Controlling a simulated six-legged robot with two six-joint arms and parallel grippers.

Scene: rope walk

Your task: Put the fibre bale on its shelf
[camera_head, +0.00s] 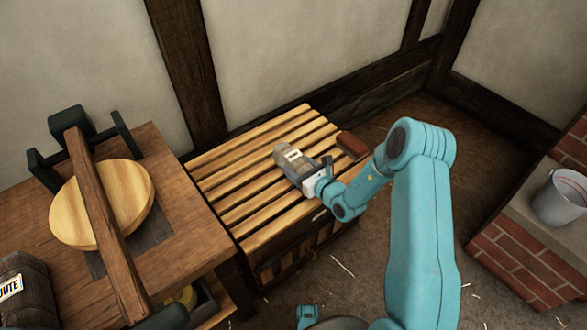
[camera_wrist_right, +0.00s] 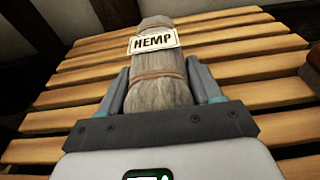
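A grey-brown fibre bale (camera_head: 291,161) with a white label lies over the slatted wooden shelf (camera_head: 225,180) in the head view. In the right wrist view the bale (camera_wrist_right: 160,80) is tied with cord and its label reads HEMP. My right gripper (camera_head: 307,172) has its fingers along both sides of the bale, and they look in contact with it. The fingers also show in the right wrist view (camera_wrist_right: 163,92). The bale appears at slat level; I cannot tell whether it rests on the slats. My left gripper is not in view.
A reddish-brown block (camera_head: 352,145) lies at the shelf's right end. A metal bucket (camera_head: 562,197) stands on brickwork at right. Several slats are bare.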

